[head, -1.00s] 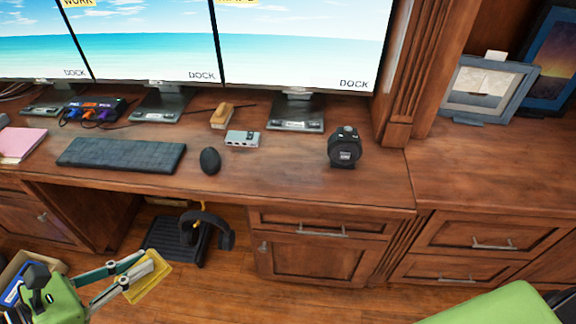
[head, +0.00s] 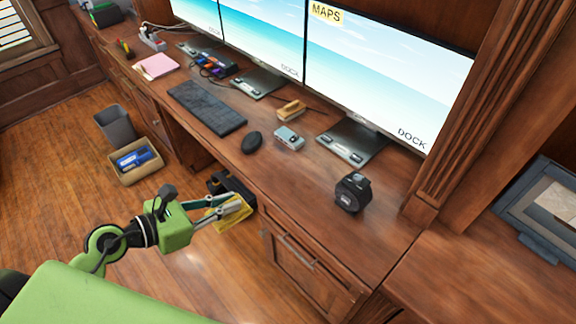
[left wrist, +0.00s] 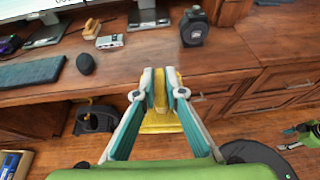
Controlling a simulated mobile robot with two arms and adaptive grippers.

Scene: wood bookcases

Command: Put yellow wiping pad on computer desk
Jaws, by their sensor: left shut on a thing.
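My left gripper (head: 240,204) is shut on the yellow wiping pad (head: 236,219) and holds it in the air just in front of the computer desk (head: 296,188). In the left wrist view the pad (left wrist: 160,122) sits between the two fingers of the left gripper (left wrist: 160,92), in front of the desk edge. In that view the desk top (left wrist: 230,56) lies beyond the fingertips. Part of my right gripper (left wrist: 304,133) shows at the right edge of the left wrist view; its finger state is unclear.
On the desk are a keyboard (head: 206,107), mouse (head: 252,142), small grey device (head: 289,138), wooden-looking block (head: 291,110), black round device (head: 352,192) and monitors (head: 390,75). Bare desk top lies in front of the mouse and black device. A bin (head: 115,124) and box (head: 136,166) stand on the floor.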

